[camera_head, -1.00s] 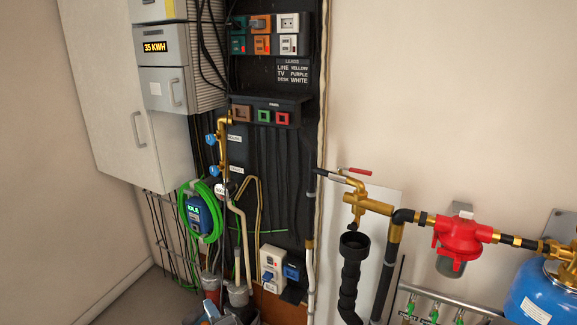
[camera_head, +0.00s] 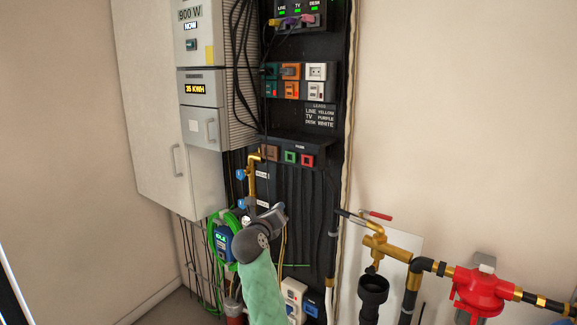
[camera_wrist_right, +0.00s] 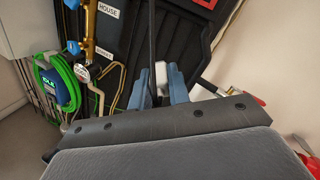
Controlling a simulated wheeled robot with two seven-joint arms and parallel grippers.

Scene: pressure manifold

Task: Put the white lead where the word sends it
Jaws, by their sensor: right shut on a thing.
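My right gripper (camera_head: 276,212) is in front of the lower black board in the head view. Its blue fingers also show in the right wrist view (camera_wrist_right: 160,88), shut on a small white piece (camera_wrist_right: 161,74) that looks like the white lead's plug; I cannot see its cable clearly. A label (camera_head: 320,115) reads LINE YELLOW, TV PURPLE, DESK WHITE. Above it is a panel (camera_head: 299,28) marked LINE, TV and DESK, with green lights and coloured plugs below. A block of teal, orange and white sockets (camera_head: 301,80) sits between. My left gripper is not in view.
Grey meter boxes (camera_head: 201,95) and dark hanging cables stand left of the board. A brass valve (camera_head: 385,247) and red regulator (camera_head: 480,290) are at the lower right. A green hose coil (camera_head: 216,232) hangs at lower left. The wall at right is bare.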

